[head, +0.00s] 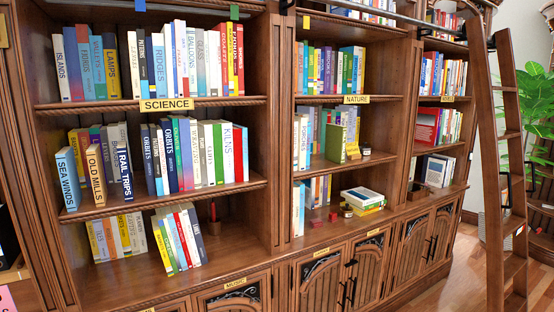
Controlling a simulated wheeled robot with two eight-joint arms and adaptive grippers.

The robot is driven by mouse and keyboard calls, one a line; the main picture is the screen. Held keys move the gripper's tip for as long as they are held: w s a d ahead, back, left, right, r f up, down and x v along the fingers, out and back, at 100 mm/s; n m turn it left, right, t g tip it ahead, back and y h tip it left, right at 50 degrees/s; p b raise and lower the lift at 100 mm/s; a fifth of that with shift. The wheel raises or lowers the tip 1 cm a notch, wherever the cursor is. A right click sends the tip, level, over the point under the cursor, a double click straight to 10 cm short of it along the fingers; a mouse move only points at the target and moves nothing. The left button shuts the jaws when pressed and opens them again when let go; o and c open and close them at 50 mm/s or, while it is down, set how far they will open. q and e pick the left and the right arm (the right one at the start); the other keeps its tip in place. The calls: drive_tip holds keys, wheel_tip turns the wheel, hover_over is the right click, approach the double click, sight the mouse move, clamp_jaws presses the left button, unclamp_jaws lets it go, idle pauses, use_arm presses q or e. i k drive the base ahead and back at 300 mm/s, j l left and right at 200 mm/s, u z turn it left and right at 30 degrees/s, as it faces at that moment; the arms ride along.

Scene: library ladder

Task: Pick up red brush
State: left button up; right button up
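A small upright red item (213,211) stands on the lower shelf of the left bookcase bay, right of the leaning books. It has a thin red upper part above a darker base. It may be the red brush, but it is too small to tell for sure. Two more small red items lie on the lower shelf of the middle bay, one at the front (316,222) and one just behind it (333,216). I cannot tell what they are. Neither of my grippers is in view.
A wooden bookcase (282,130) full of upright books spans the view. A stack of flat books (364,201) lies on the middle bay's lower shelf. Cabinet doors (324,283) are below. A wooden ladder (487,150) leans at the right. Wood floor shows at lower right.

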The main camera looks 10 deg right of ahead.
sight(212, 203)
drive_tip(key=i+l+z, duration=0.3)
drive_tip(key=i, duration=0.7)
drive_tip(key=i+j+z, duration=0.15)
drive_tip(key=i+z, duration=0.2)
drive_tip(key=i, duration=0.6)
